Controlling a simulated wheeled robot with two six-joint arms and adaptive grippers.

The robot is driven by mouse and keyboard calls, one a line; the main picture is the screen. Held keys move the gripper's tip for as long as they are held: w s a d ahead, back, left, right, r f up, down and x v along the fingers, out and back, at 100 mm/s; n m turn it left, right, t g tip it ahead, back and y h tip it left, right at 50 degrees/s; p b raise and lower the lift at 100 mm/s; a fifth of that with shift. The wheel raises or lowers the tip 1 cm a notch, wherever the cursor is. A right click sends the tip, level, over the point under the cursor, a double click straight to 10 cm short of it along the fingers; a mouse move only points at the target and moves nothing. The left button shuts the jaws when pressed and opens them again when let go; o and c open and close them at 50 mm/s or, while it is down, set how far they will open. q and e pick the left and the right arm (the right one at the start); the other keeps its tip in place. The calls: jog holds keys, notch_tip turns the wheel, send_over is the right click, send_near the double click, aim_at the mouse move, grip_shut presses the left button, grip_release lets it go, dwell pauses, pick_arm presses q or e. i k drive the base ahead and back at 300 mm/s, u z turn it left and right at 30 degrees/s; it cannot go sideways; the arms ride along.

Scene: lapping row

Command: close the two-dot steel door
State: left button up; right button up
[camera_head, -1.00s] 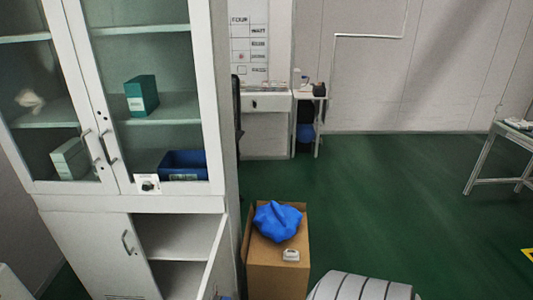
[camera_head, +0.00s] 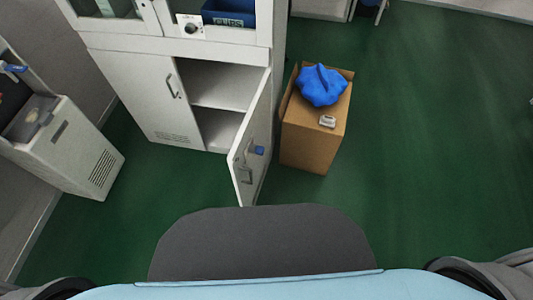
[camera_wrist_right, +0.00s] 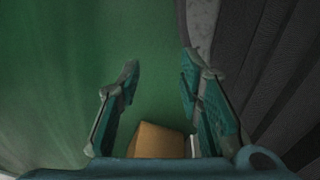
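A light grey steel door (camera_head: 257,140) of the low cabinet stands wide open, swung out toward me on its right-hand side. Its handle (camera_head: 246,173) and a small blue item (camera_head: 259,150) show on it. I cannot make out any dots. The lower left door (camera_head: 139,95) is shut. The bare cabinet shelf (camera_head: 214,85) shows through the open side. My right gripper (camera_wrist_right: 158,78) is open and empty in the right wrist view, with green floor beyond its fingers. My left gripper is not in view.
A brown carton (camera_head: 309,138) with a blue crumpled bag (camera_head: 320,85) and a small pale item (camera_head: 327,121) on top stands just right of the open door. A pale floor unit (camera_head: 75,155) stands at the left. Green floor is clear at the right.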

aim_at(248, 178)
jog(key=i, duration=0.35)
jog(key=u, duration=1)
jog(key=k, duration=0.9)
jog(key=z, duration=0.7)
jog(key=i, duration=0.55)
jog(key=z, duration=0.05)
